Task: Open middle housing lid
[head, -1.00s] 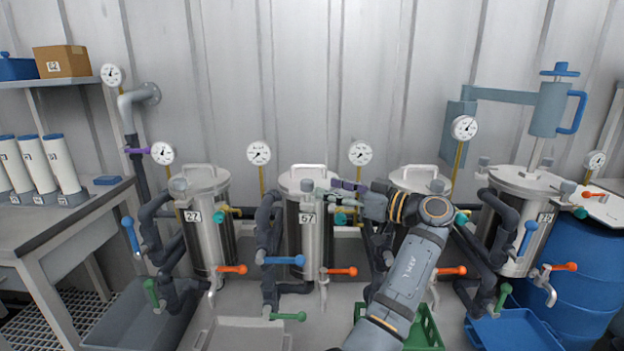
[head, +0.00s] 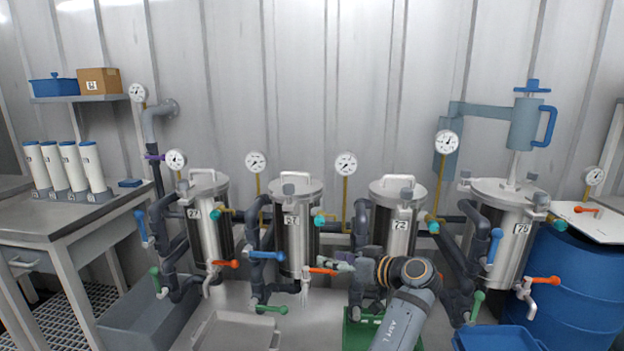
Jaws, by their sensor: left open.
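Four steel housings stand in a row, each with a flat lid. The second housing (head: 293,238) has its lid (head: 278,192) on, with a raised handle (head: 295,177) and a knob at the front. The third housing (head: 398,228), tagged 72, also has its lid (head: 410,190) on. My left gripper (head: 324,260) is open, low between these two housings and well below their lids. Its fingers point left, close to the second housing's orange valve handle (head: 322,271); I cannot tell if they touch. The gripper looks empty. My right gripper is not visible.
The first housing (head: 209,235) and the fourth (head: 500,245) stand at either side, the fourth beneath a blue lifting arm (head: 490,110). Dark pipes, gauges and coloured valve handles crowd the gaps. A green crate (head: 357,335) and blue barrel (head: 575,285) stand low. Space above the lids is clear.

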